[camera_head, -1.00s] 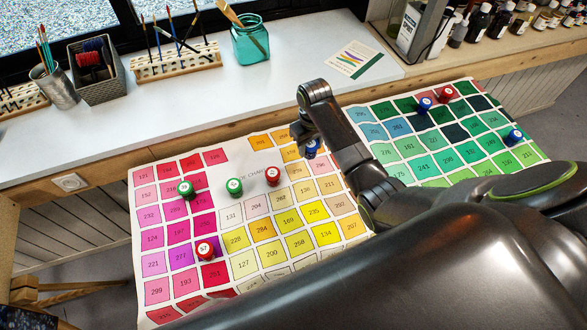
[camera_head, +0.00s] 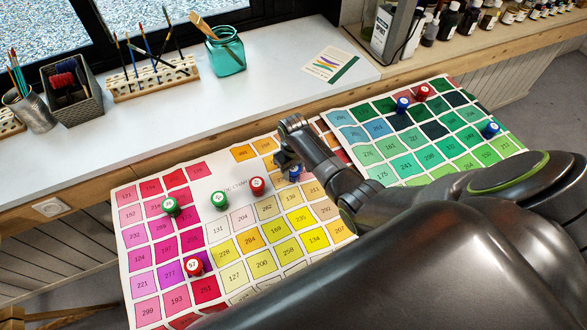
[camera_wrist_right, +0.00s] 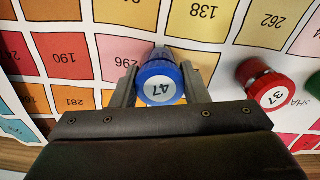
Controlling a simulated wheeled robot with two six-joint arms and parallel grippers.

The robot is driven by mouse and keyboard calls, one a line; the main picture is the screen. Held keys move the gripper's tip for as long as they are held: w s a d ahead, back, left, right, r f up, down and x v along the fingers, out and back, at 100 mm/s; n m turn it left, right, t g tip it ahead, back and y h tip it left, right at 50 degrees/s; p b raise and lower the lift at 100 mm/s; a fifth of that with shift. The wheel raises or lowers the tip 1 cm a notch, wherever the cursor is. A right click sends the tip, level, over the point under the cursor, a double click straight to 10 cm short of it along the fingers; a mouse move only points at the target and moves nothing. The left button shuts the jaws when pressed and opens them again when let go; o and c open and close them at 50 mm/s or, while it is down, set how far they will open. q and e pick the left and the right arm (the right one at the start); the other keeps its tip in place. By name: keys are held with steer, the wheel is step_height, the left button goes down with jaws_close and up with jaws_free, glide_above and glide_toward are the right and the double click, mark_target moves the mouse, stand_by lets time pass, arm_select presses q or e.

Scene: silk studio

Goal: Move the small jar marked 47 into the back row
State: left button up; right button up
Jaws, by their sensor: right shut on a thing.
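The small blue jar marked 47 (camera_wrist_right: 160,86) sits between the two fingers of my right gripper (camera_wrist_right: 160,98) in the right wrist view, its white label facing the camera. My right gripper is shut on it. In the head view the blue jar (camera_head: 295,174) shows only partly below my right gripper (camera_head: 289,168), over the upper part of the colour chart (camera_head: 208,187). I cannot tell whether its base touches the chart. A red jar marked 37 (camera_wrist_right: 264,85) stands just beside it; in the head view this red jar (camera_head: 257,185) is to its left. My left gripper is out of view.
Two green jars (camera_head: 219,200) (camera_head: 170,206) and a red jar marked 57 (camera_head: 194,266) stand on the chart. Further jars, including a blue one (camera_head: 402,105), stand on the green part. A teal glass (camera_head: 226,52) and brush holders stand on the sill behind.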

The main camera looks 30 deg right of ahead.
mark_target(294, 169)
steer(key=shift+f, duration=0.2)
steer(key=o, duration=1)
steer(key=shift+r, duration=0.5)
step_height(294, 169, up, 11)
steer(key=shift+r, duration=0.2)
steer(key=shift+s, duration=0.1)
